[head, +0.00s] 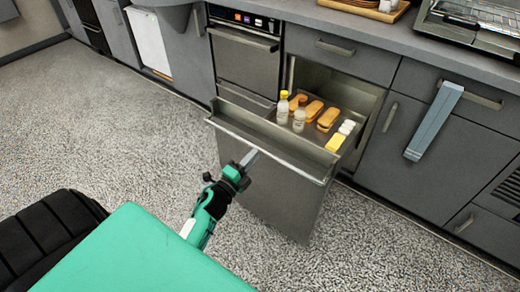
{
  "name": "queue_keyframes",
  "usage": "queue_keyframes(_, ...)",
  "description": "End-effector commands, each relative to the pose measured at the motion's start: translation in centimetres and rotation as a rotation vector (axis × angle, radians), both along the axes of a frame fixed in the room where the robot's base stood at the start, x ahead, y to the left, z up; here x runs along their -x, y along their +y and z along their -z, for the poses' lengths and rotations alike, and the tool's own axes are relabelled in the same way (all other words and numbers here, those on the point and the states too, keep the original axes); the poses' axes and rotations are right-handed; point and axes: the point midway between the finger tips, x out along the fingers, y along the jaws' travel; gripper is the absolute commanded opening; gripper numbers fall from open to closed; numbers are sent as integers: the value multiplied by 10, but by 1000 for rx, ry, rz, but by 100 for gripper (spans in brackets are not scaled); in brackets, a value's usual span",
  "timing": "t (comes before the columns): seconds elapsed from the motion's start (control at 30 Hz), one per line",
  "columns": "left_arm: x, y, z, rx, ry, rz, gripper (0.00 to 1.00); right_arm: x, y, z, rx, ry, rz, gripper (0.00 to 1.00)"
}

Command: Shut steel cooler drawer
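The steel cooler drawer (288,192) is pulled out from the counter in the head view. Its tall front panel faces me and has a rail along its top. Bread rolls (328,119), small bottles (299,121), a yellow block (335,143) and small white items are inside. My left gripper (250,157) is at the drawer front, its tip close to the top rail. Whether it touches the rail is unclear. Only one finger bar shows, so its opening cannot be read. My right gripper is not in view.
An appliance with a control panel (245,58) is left of the drawer. A cabinet with a pale blue towel (434,120) is on the right. A toaster (475,24) and a wooden tray (362,9) are on the counter. The speckled floor is clear.

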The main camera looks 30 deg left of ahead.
Motion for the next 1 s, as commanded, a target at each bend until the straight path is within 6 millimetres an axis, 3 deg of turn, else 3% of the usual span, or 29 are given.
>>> queue_keyframes(0.1,-20,-2,-5,-1,-1,0,19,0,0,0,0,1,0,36)
queue_keyframes(0.3,-37,-3,-7,1,0,0,19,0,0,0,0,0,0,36)
queue_keyframes(0.67,-41,-3,-8,0,1,0,19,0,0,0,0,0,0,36)
queue_keyframes(0.77,-41,-3,-8,1,1,0,0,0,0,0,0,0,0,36)
queue_keyframes(1.0,-42,-3,-8,1,1,0,0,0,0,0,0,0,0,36)
